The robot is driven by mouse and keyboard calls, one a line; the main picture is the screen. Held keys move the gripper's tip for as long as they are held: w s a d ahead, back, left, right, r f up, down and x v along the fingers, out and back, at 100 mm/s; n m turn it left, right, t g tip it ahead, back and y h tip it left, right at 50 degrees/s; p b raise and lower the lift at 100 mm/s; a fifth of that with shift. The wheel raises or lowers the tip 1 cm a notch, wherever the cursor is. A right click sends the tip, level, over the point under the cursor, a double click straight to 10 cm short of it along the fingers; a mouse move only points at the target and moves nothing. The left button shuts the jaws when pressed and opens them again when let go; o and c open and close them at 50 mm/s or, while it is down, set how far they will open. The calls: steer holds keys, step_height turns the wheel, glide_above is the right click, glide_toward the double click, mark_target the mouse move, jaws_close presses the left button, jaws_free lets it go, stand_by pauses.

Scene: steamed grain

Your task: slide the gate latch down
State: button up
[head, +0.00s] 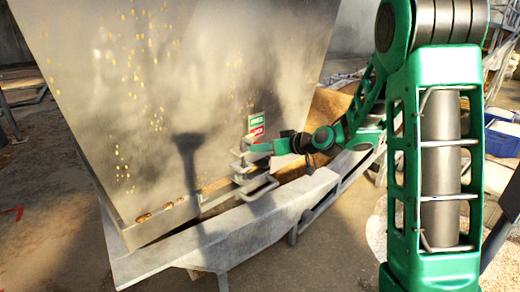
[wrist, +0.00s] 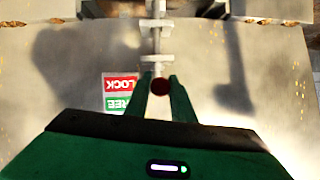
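The gate latch is a pale metal rod (wrist: 157,48) running through brackets on the hopper's sloping face. A dark red round knob (wrist: 160,86) is on the rod. The brackets (head: 246,165) also show in the head view. My gripper (wrist: 160,80) has one green finger on each side of the knob, both appearing to touch it. In the head view my gripper (head: 261,147) reaches the latch from the right, level with the red LOCK part of the label (head: 257,125). The green FREE part is above it. The knob is hidden in the head view.
The grey hopper (head: 120,60) carries several grains and a dark shadow. A metal frame (head: 250,215) runs below its lower edge, with metal loops close under the latch. A blue crate (head: 503,138) stands at the far right.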

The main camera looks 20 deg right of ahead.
steer(key=o, duration=0.4)
steer(key=shift+o, duration=0.2)
steer(key=shift+s+d, duration=0.1)
steer(key=v, duration=1.1)
steer(key=s+d+f+m+g+h, duration=0.2)
steer(key=s+d+m+g, duration=0.1)
steer(key=s, duration=0.9)
steer(key=s+d+f+m+g+h, duration=0.2)
steer(key=s+d+f+m+g, duration=0.1)
steer(key=s, duration=0.9)
steer(key=s+d+f+m+g+h, duration=0.2)
steer(key=s+g, duration=0.4)
steer(key=s, duration=0.7)
steer(key=shift+d+f+m+h, duration=0.3)
steer(key=shift+d+f+m, duration=0.35)
steer(key=shift+m, duration=0.55)
steer(key=shift+r, duration=0.1)
steer(key=shift+c, duration=0.5)
